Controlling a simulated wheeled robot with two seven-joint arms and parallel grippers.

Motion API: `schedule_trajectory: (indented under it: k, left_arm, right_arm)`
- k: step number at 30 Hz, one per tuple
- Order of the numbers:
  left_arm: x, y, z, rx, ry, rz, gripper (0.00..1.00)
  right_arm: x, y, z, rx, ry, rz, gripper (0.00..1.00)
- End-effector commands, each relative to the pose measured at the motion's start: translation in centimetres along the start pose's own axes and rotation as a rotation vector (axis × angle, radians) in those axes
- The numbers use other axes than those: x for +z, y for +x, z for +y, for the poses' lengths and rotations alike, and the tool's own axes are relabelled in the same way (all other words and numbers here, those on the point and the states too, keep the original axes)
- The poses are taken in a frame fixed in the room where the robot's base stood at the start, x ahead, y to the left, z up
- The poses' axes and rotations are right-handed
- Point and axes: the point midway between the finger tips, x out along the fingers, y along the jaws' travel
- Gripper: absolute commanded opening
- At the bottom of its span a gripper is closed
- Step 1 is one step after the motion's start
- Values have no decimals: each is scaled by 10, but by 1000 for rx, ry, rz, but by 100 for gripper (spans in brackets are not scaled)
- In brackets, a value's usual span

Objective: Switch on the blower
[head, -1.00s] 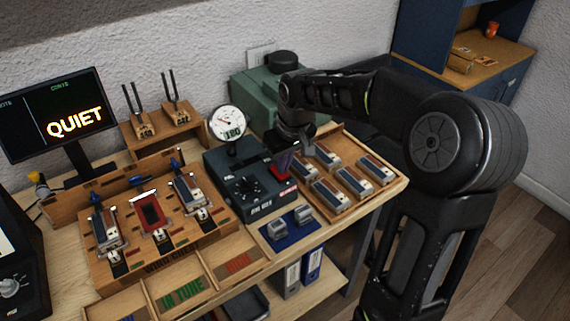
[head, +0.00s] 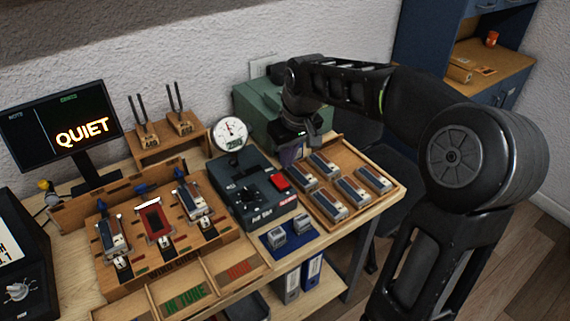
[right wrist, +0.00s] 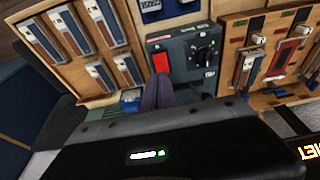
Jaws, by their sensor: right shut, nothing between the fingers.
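A dark grey control box (head: 238,195) stands on the bench with a round dial and a red switch (head: 279,182) on its right side. The red switch also shows in the right wrist view (right wrist: 160,62), uncovered. A round white gauge (head: 230,134) stands behind the box. My right gripper (head: 291,153) is behind the red switch, close to the green machine. Its purple fingers (right wrist: 157,94) are shut and empty, just beyond the switch's edge and seemingly apart from it. The left gripper is out of view.
A wooden tray (head: 392,195) of several blocks lies right of the box. A green machine (head: 250,108) stands behind. A wooden rack (head: 160,240) is on the left, and a monitor (head: 60,130) reads "QUIET". A blue mat (head: 268,250) lies in front.

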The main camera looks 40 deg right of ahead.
Motion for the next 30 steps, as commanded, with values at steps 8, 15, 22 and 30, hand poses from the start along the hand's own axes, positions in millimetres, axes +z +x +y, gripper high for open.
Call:
schedule_trajectory:
  k: [8,15,22,30]
  left_arm:
    - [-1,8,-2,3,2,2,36]
    - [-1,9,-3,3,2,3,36]
    - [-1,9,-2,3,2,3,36]
    - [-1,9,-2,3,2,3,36]
  right_arm:
    - [12,-51,0,0,-1,4,0]
    - [16,-67,-1,0,-2,0,0]
    - [16,-67,-1,-1,-2,-1,0]
    - [16,-67,0,-1,-2,0,0]
